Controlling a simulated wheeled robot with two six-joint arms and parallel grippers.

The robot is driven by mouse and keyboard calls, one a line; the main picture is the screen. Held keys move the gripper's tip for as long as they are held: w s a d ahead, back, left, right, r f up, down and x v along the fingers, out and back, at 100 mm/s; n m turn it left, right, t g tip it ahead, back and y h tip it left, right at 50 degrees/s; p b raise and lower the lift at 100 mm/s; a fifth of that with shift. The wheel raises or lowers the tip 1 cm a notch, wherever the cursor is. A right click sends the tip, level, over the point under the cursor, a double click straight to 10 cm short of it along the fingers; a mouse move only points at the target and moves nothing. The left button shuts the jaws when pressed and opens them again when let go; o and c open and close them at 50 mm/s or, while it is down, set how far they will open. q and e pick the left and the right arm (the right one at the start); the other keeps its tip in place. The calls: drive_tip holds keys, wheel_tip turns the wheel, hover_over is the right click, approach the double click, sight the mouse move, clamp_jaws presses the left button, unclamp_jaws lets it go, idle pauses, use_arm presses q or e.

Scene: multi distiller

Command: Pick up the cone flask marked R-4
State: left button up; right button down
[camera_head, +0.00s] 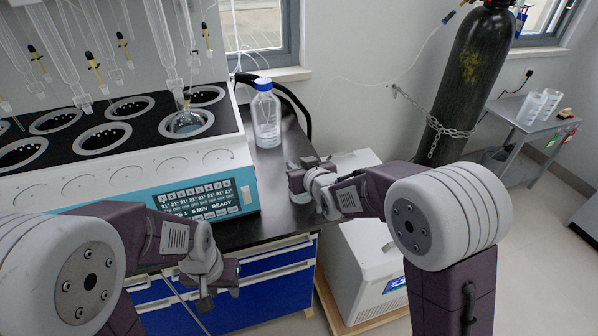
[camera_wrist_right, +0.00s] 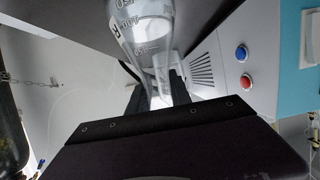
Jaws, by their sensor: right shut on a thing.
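My right gripper (camera_head: 302,178) is shut on a clear glass flask, beside the distiller over the right part of the dark bench. In the right wrist view the flask (camera_wrist_right: 147,45) stands between the fingers, with printed volume marks and part of a letter in view; its full label cannot be read. In the head view the flask is mostly hidden by the gripper. My left gripper (camera_head: 215,285) hangs empty in front of the blue drawers; its finger gap is not clear.
The multi distiller (camera_head: 110,165) has several round wells, glassware above and a lit display (camera_head: 205,198). A blue-capped bottle (camera_head: 265,115) stands at the back of the bench (camera_head: 275,180). A white chiller box (camera_head: 365,265) and a chained gas cylinder (camera_head: 465,80) are at the right.

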drive_tip(key=shift+r, duration=0.65)
wheel_tip(320, 180, up, 3)
drive_tip(key=shift+f+p, duration=0.1)
drive_tip(key=shift+p, duration=0.55)
drive_tip(key=w+d+r+p, duration=0.1)
drive_tip(key=d+r+p, duration=0.5)
drive_tip(key=d, duration=0.5)
drive_tip(key=shift+w+d+r, duration=0.2)
drive_tip(key=shift+d+r, duration=0.1)
drive_tip(key=shift+r, duration=0.15)
